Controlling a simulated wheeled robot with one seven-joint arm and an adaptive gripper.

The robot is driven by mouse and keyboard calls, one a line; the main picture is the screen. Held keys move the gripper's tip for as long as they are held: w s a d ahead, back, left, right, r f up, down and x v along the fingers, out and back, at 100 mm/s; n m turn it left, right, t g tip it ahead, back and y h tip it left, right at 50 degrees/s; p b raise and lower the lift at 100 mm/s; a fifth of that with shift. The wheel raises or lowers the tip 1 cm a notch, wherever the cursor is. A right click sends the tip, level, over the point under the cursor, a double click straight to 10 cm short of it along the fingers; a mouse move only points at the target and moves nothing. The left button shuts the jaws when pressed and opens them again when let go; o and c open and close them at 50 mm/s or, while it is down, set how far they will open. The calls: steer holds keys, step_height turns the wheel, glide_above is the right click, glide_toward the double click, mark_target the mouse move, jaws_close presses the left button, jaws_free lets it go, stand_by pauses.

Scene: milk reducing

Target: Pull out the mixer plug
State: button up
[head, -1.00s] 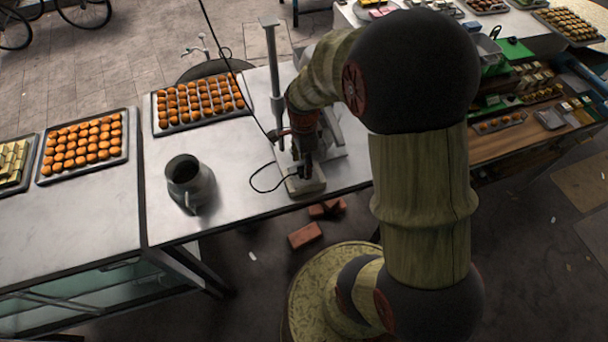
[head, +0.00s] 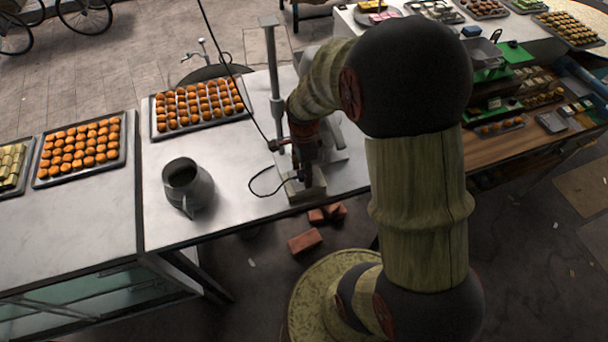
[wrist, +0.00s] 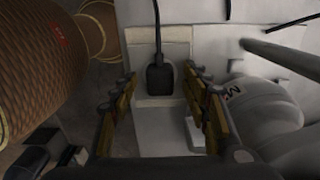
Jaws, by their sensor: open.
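The black plug (wrist: 160,78) sits upright in a pale socket block (wrist: 155,125) in the wrist view, with its cord rising away from it. My gripper (wrist: 159,82) is open, with one finger on each side of the plug. Gaps show between the fingers and the plug. In the head view my gripper (head: 304,176) is low over the pale block (head: 308,190) near the table's front edge, and it hides the plug. A thin black cord (head: 254,181) loops on the table left of it.
A grey metal post (head: 275,85) stands behind my gripper. A dark jug (head: 188,188) and a tray of orange buns (head: 154,128) stand left on the white table (head: 225,165). Bricks (head: 305,240) lie on the floor in front. Another hanging black cable (head: 222,50) runs down to the post.

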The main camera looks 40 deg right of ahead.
stand_by(0.4)
steer(key=c, duration=1.1)
jaws_close()
steer(key=shift+r, duration=0.2)
steer(key=shift+r+p, duration=2)
steer(key=shift+r, duration=0.85)
